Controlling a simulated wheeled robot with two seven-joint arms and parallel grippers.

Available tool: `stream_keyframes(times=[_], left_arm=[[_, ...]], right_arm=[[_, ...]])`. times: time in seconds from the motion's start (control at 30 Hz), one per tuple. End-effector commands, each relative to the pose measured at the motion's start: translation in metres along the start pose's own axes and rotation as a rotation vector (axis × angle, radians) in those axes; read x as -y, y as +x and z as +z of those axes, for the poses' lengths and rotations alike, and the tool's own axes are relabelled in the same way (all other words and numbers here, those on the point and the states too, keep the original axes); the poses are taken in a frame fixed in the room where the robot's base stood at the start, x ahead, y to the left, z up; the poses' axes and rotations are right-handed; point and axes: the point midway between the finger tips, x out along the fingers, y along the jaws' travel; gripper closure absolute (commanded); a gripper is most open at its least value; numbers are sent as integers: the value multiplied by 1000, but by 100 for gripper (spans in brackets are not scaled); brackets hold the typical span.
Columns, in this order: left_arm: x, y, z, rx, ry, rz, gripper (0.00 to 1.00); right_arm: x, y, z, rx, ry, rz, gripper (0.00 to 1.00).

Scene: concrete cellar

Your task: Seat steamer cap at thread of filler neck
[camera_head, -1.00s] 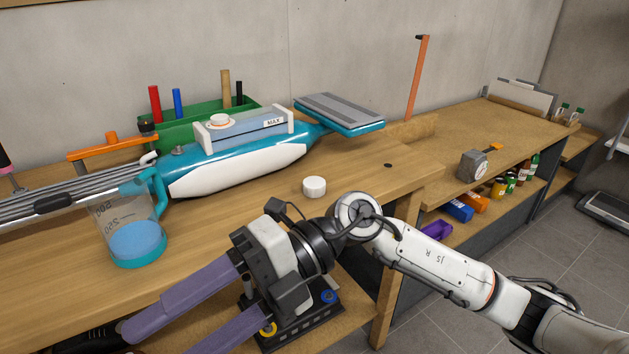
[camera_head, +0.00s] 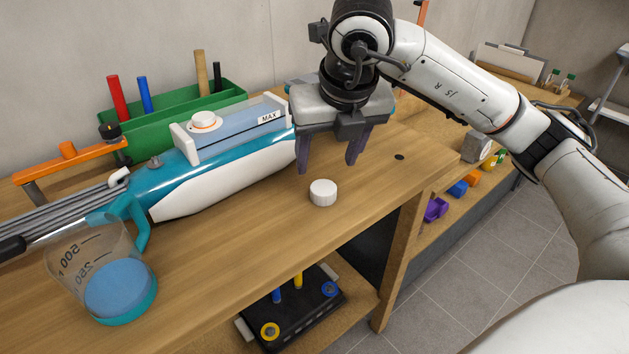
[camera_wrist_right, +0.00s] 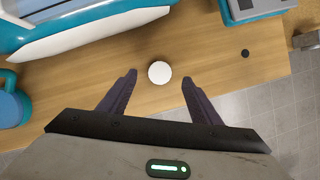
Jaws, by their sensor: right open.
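The white round steamer cap (camera_head: 323,193) lies on the wooden bench in front of the teal and white steamer (camera_head: 225,175). A small grey stub that looks like the filler neck (camera_head: 155,162) stands bare on the steamer's upper left part; its thread is too small to make out. My right gripper (camera_head: 328,167) is open and empty, pointing down above the bench near the cap. In the right wrist view the cap (camera_wrist_right: 159,72) shows between the two fingertips, touching neither. My left gripper is not in view.
A measuring jug (camera_head: 118,290) with blue liquid stands at the left front. A green bin (camera_head: 155,125) with coloured rods is behind the steamer. A blue-grey tank (camera_head: 240,122) marked MAX sits against the steamer.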

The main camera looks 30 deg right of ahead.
Motion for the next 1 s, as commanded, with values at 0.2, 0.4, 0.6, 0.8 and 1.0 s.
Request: stream_keyframes(times=[0.2, 0.4, 0.6, 0.8, 1.0], left_arm=[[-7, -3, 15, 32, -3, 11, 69], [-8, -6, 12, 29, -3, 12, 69], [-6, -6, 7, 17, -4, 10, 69], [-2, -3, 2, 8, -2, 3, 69], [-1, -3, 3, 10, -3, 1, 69]], right_arm=[[0, 26, -1, -2, 0, 0, 42], [1, 46, -8, -5, -2, -1, 42], [1, 73, -11, -4, -2, 1, 42], [1, 80, -11, -2, -3, 1, 42], [0, 79, -11, -2, -2, 2, 57]])
